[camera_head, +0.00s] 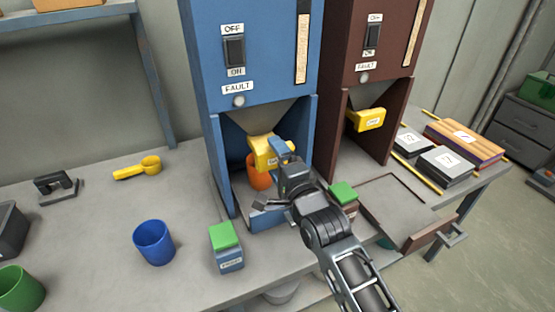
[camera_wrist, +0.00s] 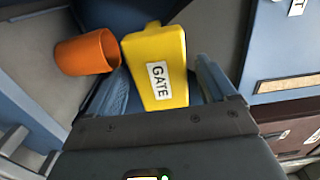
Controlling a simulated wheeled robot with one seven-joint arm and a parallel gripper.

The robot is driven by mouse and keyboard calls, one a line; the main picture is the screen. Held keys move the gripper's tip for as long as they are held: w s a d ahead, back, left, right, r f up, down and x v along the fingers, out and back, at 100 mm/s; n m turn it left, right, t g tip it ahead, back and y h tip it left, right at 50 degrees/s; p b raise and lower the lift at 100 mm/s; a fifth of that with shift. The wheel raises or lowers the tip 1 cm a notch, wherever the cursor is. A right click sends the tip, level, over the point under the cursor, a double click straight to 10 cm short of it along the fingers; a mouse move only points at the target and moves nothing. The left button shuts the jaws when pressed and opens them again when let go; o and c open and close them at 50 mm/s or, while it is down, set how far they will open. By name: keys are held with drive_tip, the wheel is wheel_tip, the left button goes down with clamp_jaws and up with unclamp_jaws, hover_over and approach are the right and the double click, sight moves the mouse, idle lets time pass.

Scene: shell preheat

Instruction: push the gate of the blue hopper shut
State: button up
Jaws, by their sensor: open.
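The blue hopper (camera_head: 268,45) stands on the workbench, with its yellow gate (camera_head: 264,152) at the foot of the funnel. In the wrist view the gate (camera_wrist: 155,50) fills the middle, its white label reading "GATE". My gripper (camera_head: 283,150) is at the gate's front right in the head view, hiding part of it. In the wrist view my open gripper (camera_wrist: 163,85) has one finger to each side of the gate; I cannot tell whether either touches it. An orange cup (camera_head: 257,180) stands under the gate and shows left of it in the wrist view (camera_wrist: 85,53).
A brown hopper (camera_head: 345,45) with its own yellow gate (camera_head: 368,119) stands to the right. A green-topped block (camera_head: 227,245), a blue cup (camera_head: 154,242) and a yellow scoop (camera_head: 138,168) are on the bench at left. Another green-topped block (camera_head: 343,192) is beside my arm.

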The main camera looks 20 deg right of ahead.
sight(269, 149)
drive_tip(key=c, duration=1.4)
drive_tip(key=w+b, duration=0.2)
drive_tip(key=w, duration=0.2)
drive_tip(key=shift+f, duration=0.15)
drive_tip(key=shift+w, duration=0.3)
drive_tip(key=shift+w+r, duration=0.1)
drive_tip(key=shift+r, duration=0.1)
drive_tip(key=o, duration=1.4)
drive_tip(key=shift+w, duration=0.1)
